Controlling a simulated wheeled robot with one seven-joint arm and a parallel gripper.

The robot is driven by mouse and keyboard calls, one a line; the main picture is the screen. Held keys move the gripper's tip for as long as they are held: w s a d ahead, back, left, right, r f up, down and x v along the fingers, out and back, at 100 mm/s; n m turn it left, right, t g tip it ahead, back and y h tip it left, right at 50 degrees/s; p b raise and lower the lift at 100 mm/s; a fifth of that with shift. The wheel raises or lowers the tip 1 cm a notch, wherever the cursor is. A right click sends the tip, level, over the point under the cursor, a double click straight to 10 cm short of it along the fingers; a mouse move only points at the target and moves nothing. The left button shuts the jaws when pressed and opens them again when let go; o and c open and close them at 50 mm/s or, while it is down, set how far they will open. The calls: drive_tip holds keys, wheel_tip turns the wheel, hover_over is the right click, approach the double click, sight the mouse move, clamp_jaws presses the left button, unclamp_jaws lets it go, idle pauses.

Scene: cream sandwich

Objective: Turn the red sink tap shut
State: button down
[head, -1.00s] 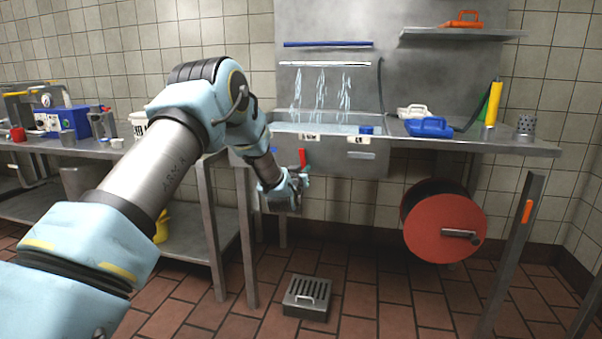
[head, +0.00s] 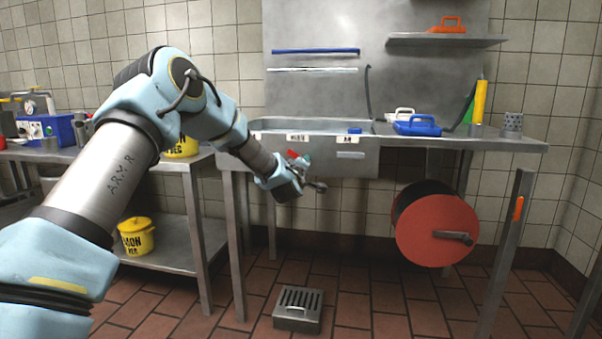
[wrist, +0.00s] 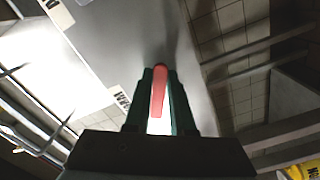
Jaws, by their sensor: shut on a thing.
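The red sink tap (head: 293,154) is at the front left of the metal sink (head: 360,163), below its rim. In the head view only a small, slanted part of its red lever shows beside my gripper (head: 301,166). In the wrist view the red lever (wrist: 158,94) lies between the two dark green fingers of my gripper (wrist: 160,76), which are shut on it. No water falls from the pipe (head: 312,69) above the sink. The tap's base is hidden behind my gripper in the head view.
A red hose reel (head: 437,228) hangs under the counter at the right. A metal floor drain (head: 298,308) is below. A yellow bucket (head: 136,237) stands on the lower shelf at the left.

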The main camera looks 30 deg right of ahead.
drive_tip(key=shift+s+d+r+n+b, duration=0.1)
drive_tip(key=shift+r+n+b, duration=0.35)
drive_tip(key=shift+n, duration=0.55)
drive_tip(key=shift+s+d+r+n+b, duration=0.1)
drive_tip(key=shift+r+n+b, duration=0.35)
drive_tip(key=shift+n, duration=0.55)
drive_tip(key=shift+s+d+r+n+b, duration=0.1)
drive_tip(key=shift+r+n+b, duration=0.35)
drive_tip(key=shift+n, duration=0.55)
drive_tip(key=shift+w, duration=0.1)
drive_tip(key=c, duration=0.8)
unclamp_jaws()
drive_tip(key=shift+r, duration=0.1)
drive_tip(key=shift+o, duration=0.2)
drive_tip(key=shift+a, duration=0.1)
drive_tip(key=v, duration=1)
drive_tip(key=shift+s+a, duration=0.25)
drive_tip(key=shift+s, duration=0.1)
